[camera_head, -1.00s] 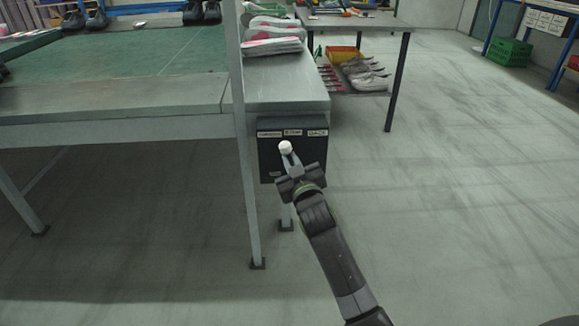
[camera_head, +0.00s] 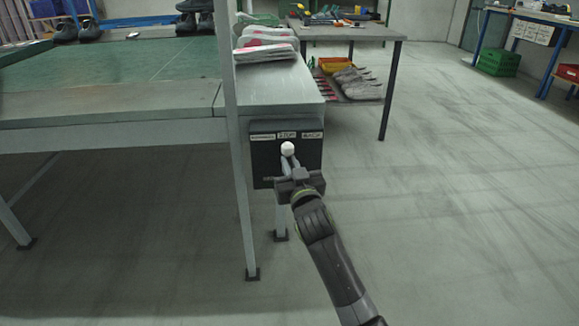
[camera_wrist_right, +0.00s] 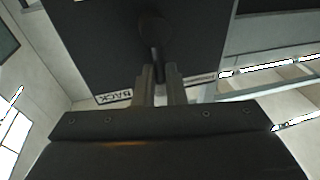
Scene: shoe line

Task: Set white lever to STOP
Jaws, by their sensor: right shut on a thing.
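The white lever (camera_head: 288,150) stands on the front of a black control box (camera_head: 263,170) at the end of the line. Its white knob is under the middle label, STOP (camera_head: 286,135). A label that is hard to read is on the left and BACK (camera_head: 312,135) is on the right. My right gripper (camera_head: 290,172) is shut on the lever's stem below the knob. In the right wrist view, the lever (camera_wrist_right: 157,50) rises between the close fingertips of the gripper (camera_wrist_right: 160,82), and the knob looks dark. My left gripper is not in view.
A grey table leg (camera_head: 240,200) stands just left of the box. The bench end (camera_head: 280,95) above it carries stacked insoles (camera_head: 265,50). Another table (camera_head: 350,32) with a lower shelf of shoes stands behind.

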